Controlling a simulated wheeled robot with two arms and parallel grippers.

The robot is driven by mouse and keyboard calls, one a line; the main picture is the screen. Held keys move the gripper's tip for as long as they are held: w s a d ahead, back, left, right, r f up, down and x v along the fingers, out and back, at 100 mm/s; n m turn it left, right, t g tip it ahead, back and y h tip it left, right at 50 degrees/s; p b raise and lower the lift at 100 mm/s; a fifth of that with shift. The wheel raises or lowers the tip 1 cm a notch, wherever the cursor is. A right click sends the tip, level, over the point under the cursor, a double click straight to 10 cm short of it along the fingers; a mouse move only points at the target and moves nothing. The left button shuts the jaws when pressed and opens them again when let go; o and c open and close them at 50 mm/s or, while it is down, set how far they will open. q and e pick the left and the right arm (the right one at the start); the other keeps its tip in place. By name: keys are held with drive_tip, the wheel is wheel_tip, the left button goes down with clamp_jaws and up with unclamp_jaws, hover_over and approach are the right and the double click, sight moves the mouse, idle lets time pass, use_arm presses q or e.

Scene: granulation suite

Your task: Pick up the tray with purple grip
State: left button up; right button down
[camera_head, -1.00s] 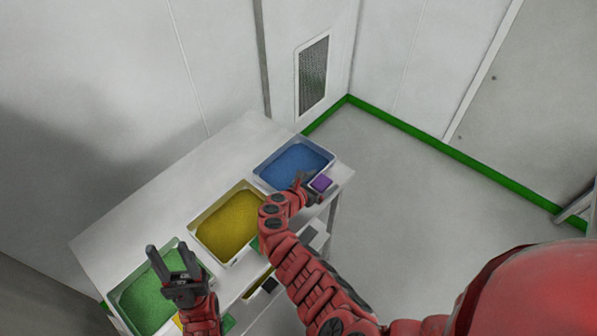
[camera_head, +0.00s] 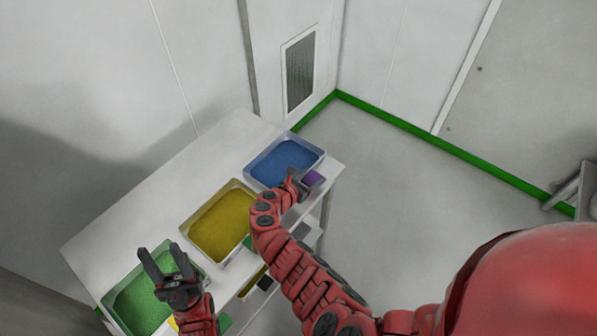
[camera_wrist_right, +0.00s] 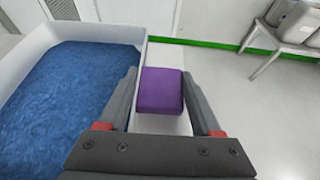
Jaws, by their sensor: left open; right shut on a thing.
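The tray with the purple grip is a white tray (camera_head: 250,177) of blue granules at the far right end of the table. Its purple grip (camera_head: 313,178) sticks out at the tray's right side. In the right wrist view the purple grip (camera_wrist_right: 160,92) is between the two fingers of my right gripper (camera_wrist_right: 160,76), which is shut on it. The blue-filled tray (camera_wrist_right: 145,62) is to the left there. In the head view my right gripper (camera_head: 300,180) partly hides the grip. My left gripper (camera_head: 160,251) is open and empty above the tray of green granules.
A tray of yellow granules (camera_head: 221,221) stands in the middle of the table, and a tray of green granules (camera_head: 137,306) at the near left. The white table top (camera_head: 150,185) is bare behind the trays. A grey floor (camera_head: 400,180) lies open to the right.

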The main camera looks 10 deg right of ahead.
drive_tip(key=shift+r, duration=0.1)
wheel_tip(320, 180, up, 9)
drive_tip(key=shift+f, duration=0.15)
drive_tip(key=shift+r, duration=0.6)
